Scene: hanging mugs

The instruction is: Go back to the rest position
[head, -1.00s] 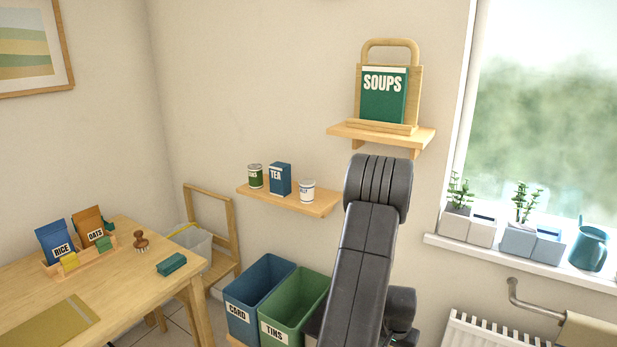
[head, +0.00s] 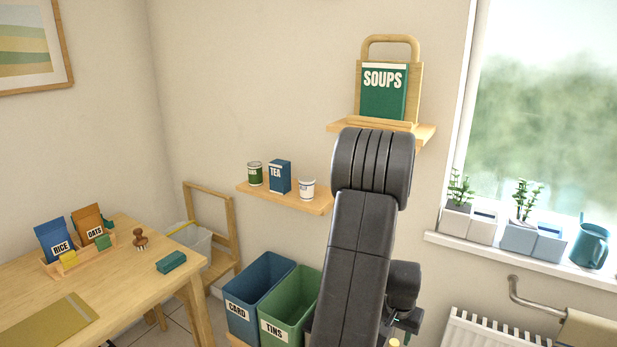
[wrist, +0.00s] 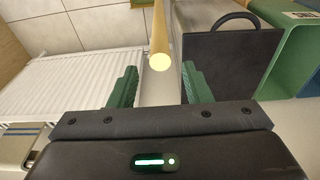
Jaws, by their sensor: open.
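My gripper (wrist: 159,88) is open in the wrist view, its two green fingers apart with nothing held between them. The round end of a pale wooden rod (wrist: 160,62) shows between and beyond the fingertips; I cannot tell how far off it is. In the head view my dark arm rises in the middle, and a green part of my gripper (head: 408,321) shows low beside it, mostly hidden.
A wall shelf (head: 298,200) holds a tin, a tea box and a white cup. A higher shelf (head: 425,136) holds a soups book on a stand. A blue bin (head: 246,300) and green bin (head: 290,310) stand below. A radiator (wrist: 75,85) lies left in the wrist view.

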